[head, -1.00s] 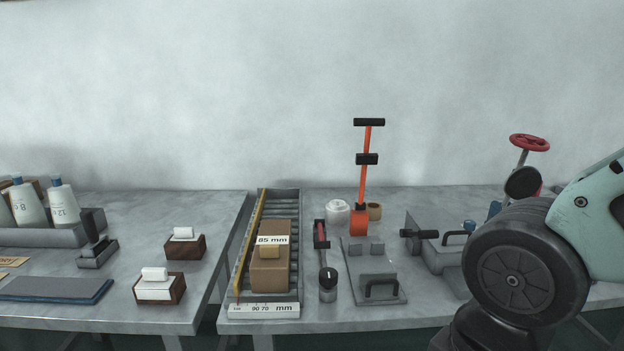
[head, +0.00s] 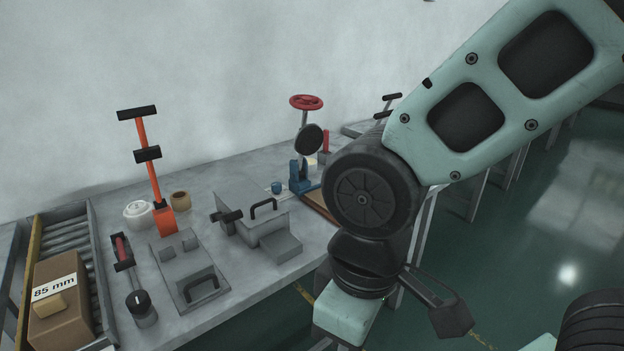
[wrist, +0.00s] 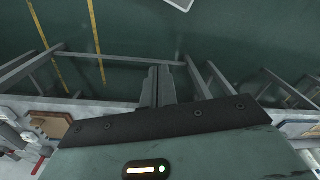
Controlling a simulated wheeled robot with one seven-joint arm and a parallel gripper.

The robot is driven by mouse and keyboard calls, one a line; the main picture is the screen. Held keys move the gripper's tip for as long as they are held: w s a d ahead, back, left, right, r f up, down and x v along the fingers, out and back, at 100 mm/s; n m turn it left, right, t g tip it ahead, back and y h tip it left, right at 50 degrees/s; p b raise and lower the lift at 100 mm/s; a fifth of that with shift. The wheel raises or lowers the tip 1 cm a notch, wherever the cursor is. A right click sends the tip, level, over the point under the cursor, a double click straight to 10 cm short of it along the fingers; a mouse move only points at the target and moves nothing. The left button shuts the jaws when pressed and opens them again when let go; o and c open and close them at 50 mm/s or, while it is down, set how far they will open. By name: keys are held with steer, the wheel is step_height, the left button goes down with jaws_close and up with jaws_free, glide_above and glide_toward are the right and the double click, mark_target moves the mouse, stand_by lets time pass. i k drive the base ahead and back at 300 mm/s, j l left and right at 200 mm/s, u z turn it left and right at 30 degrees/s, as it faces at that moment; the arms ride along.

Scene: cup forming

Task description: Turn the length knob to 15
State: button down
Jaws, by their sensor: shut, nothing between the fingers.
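A small round knob (head: 140,302) with a black top and a white pointer mark stands on a grey cylinder near the table's front edge in the head view. I see no readable numbers on it, and I cannot tell whether it is the length knob. My gripper (wrist: 158,74) shows in the wrist view with its two dark fingers together and nothing between them. It points over the floor and table frame, apart from the knob. In the head view my arm is on the right, away from the knob, and the fingertips are not clear.
A roller track with a brown box (head: 60,321) labelled 85 mm is at left. An orange upright tool (head: 149,172), a grey plate with a handle (head: 188,270), a grey block fixture (head: 252,215) and a red handwheel (head: 306,102) stand on the table. Green floor (head: 545,230) lies right.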

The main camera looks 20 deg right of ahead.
mark_target(276, 187)
steer(key=i+l, duration=0.1)
steer(key=i, duration=1.05)
